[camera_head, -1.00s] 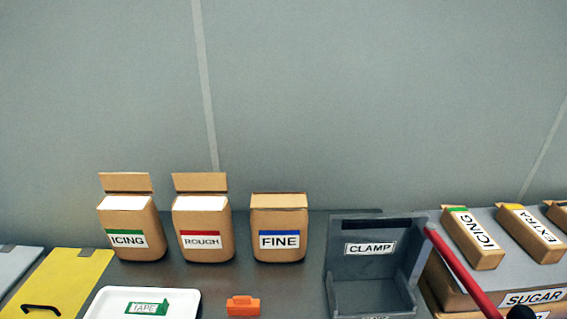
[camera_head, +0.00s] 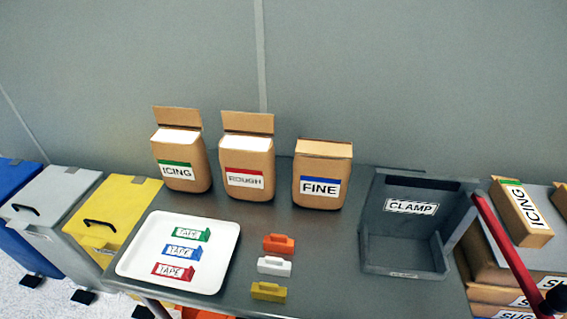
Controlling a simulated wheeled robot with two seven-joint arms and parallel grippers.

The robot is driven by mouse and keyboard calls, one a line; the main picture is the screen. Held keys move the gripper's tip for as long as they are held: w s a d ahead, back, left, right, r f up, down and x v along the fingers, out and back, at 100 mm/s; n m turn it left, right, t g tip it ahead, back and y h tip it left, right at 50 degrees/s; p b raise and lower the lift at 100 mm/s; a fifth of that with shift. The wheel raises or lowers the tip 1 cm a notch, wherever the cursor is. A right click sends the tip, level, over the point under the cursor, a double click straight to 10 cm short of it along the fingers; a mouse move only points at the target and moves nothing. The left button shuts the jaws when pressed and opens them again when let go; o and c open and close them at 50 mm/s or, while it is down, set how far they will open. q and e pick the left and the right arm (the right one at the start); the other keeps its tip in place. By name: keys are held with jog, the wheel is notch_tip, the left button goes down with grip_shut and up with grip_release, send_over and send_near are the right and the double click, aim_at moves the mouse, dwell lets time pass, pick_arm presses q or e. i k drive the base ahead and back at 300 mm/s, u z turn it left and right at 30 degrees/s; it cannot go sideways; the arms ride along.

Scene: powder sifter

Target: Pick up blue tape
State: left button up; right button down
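The blue tape (camera_head: 183,251) lies on a white tray (camera_head: 222,269) at the left of the grey table. It sits between the green tape (camera_head: 192,234) above it and the red tape (camera_head: 174,271) below it. All three carry white TAPE labels. Neither of my grippers shows in the head view.
Orange, white and yellow clamps (camera_head: 274,265) lie right of the tray. ICING, ROUGH and FINE bags (camera_head: 320,172) stand behind. A grey CLAMP bin (camera_head: 403,272) is at the right, beside a red bar (camera_head: 503,243) and stacked boxes. Blue, grey and yellow bins (camera_head: 92,218) stand left.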

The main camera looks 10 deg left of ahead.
aim_at(176, 250)
jog(key=u, duration=1.25)
